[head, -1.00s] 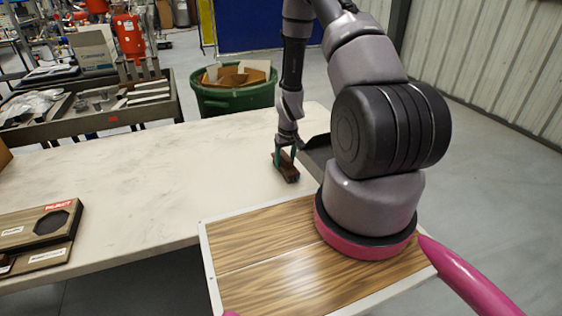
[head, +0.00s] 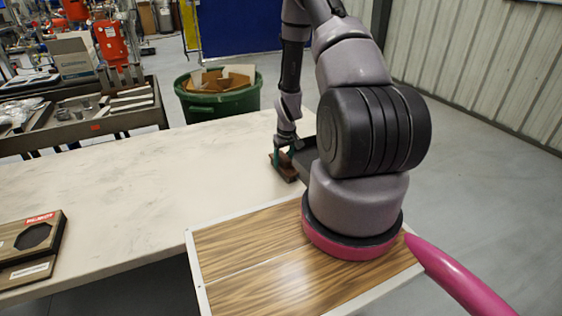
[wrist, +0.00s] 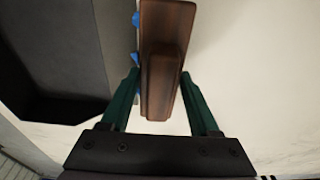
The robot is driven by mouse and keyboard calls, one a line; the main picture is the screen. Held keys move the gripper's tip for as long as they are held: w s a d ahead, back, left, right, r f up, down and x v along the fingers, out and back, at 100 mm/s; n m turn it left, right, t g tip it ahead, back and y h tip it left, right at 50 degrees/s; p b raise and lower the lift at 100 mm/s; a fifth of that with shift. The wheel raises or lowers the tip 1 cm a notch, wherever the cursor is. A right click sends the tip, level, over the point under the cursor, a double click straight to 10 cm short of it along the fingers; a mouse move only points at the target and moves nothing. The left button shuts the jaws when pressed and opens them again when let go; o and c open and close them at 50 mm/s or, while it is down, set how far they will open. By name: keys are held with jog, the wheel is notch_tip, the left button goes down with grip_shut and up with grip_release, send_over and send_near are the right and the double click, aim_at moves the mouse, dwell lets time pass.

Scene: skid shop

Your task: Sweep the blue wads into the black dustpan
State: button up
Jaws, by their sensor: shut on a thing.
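My gripper (head: 286,152) is shut on the brown wooden brush (head: 283,168) over the far right part of the pale table. In the wrist view, the green fingers of my gripper (wrist: 158,85) stand on either side of the brush (wrist: 166,35). Small blue wads (wrist: 136,58) show along the brush's left side, partly hidden by it. The black dustpan (wrist: 60,55) lies just left of them. In the head view, the dustpan (head: 306,156) is right of the brush, partly hidden by my arm. No wads can be made out in the head view.
The pale table (head: 120,190) is clear across its middle. A wooden sorting box (head: 32,245) with labels sits at its left. Beyond the table stand a green bin (head: 218,103) with cardboard and a dark bench (head: 85,115) with metal parts.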

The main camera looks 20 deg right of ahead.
jog(key=shift+w+d+r, duration=0.15)
jog(key=shift+d, duration=2.1)
jog(key=shift+w+d+r, duration=0.15)
jog(key=shift+d, duration=2.1)
notch_tip(320, 180, up, 9)
